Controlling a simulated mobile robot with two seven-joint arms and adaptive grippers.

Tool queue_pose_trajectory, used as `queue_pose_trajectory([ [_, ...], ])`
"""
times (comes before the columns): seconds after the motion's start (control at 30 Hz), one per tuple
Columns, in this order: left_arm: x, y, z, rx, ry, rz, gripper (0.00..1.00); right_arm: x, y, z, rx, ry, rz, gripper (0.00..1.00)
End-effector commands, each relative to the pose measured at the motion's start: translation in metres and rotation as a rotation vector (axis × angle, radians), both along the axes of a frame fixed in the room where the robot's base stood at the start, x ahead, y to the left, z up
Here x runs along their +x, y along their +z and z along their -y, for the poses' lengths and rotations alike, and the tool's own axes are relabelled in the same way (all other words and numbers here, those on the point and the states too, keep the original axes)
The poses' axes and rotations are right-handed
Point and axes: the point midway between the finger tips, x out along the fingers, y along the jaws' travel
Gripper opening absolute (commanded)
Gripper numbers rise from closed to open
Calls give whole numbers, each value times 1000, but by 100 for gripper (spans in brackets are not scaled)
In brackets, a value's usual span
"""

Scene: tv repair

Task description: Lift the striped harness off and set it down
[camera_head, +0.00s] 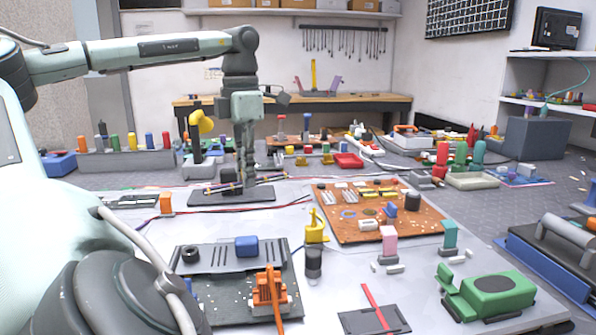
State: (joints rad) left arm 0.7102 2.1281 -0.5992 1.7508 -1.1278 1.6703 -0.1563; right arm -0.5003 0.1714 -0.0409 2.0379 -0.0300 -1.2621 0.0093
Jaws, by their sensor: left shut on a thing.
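The striped harness (224,187) is a thin dark and purple-yellow banded bundle at the middle left, at a dark flat plate (215,197). My left gripper (248,178) points straight down over the plate and is shut on the harness near its right end. The fingers partly hide the harness there. I cannot tell whether the harness touches the plate or is just above it. My right gripper is not in view.
An orange-brown circuit board (345,232) with parts lies right of the plate. A yellow clamp-like piece (316,226) stands upright in front. A dark board (225,300), an orange piece (270,291) and a green device (488,296) are nearer. Bare grey surface shows around (345,275).

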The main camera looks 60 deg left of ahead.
Motion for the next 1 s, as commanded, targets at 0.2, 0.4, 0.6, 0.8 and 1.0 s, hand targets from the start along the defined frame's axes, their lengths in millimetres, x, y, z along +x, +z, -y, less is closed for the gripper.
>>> queue_pose_trajectory([
  [0.2, -26, -15, -24, 0, 53, 2, 0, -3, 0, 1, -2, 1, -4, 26],
  [0.4, -29, -18, -27, 1, 58, 0, 0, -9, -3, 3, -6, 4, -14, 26],
  [0.6, -29, -18, -27, 1, 58, 0, 0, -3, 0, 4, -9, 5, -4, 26],
  [0.8, -29, -21, -27, 1, 57, -1, 0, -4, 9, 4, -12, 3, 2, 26],
  [1.0, -29, -33, -27, 1, 57, 0, 0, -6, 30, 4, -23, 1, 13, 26],
])
